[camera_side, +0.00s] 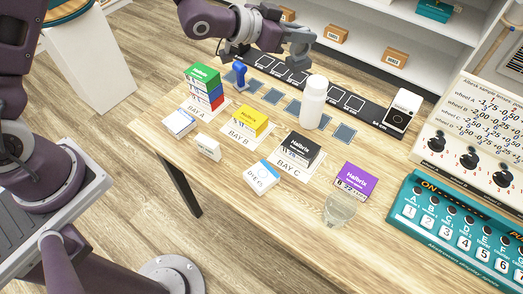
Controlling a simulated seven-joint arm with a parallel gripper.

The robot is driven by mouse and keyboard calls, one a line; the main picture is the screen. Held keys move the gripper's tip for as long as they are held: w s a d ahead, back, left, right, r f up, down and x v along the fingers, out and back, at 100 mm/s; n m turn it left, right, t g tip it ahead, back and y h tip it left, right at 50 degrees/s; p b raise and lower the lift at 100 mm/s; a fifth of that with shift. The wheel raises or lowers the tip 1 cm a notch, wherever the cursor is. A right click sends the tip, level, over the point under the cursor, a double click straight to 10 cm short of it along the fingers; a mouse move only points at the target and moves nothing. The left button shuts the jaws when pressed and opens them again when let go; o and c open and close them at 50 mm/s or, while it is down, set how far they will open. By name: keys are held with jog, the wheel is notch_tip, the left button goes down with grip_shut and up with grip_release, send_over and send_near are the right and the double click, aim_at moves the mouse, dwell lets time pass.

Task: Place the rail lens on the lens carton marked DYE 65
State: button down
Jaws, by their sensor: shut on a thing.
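The lens carton marked DYE 65 (262,179) is a small white box with a blue edge. It lies on the wooden table in front of the BAY C stack, with nothing seen on top. My gripper (297,60) is high at the back, above the black rail (375,113) and far from the carton. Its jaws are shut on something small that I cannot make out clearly. I take it to be the rail lens, as I see no lens on the rail's empty marked squares.
Two white cartons (179,123) (207,148) lie left of DYE 65. A white bottle (313,103), blue stamp-like item (240,75) and clear glass (344,208) stand nearby.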

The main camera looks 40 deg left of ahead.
jog(key=s+d+m+g+h, duration=0.4)
jog(key=s+d+m+h, duration=0.15)
jog(key=s, duration=0.25)
jog(key=s+a+f+m+g+h, duration=0.1)
jog(key=s+f+m+g+h, duration=0.15)
jog(key=s+m+g, duration=0.8)
jog(key=f+n, duration=0.1)
jog(key=f, duration=0.4)
jog(key=s+f+n+t, duration=0.1)
jog(key=f, duration=0.3)
jog(key=s+f+n+t, duration=0.1)
jog(key=f, duration=0.4)
jog(key=shift+s+f+t, duration=0.2)
jog(key=shift+f+t, duration=0.05)
jog(key=shift+f, duration=0.05)
jog(key=shift+f, duration=0.1)
jog(key=c, duration=1.5)
grip_release()
jog(key=shift+o, duration=0.2)
jog(key=v, duration=1.2)
jog(key=shift+r, duration=0.25)
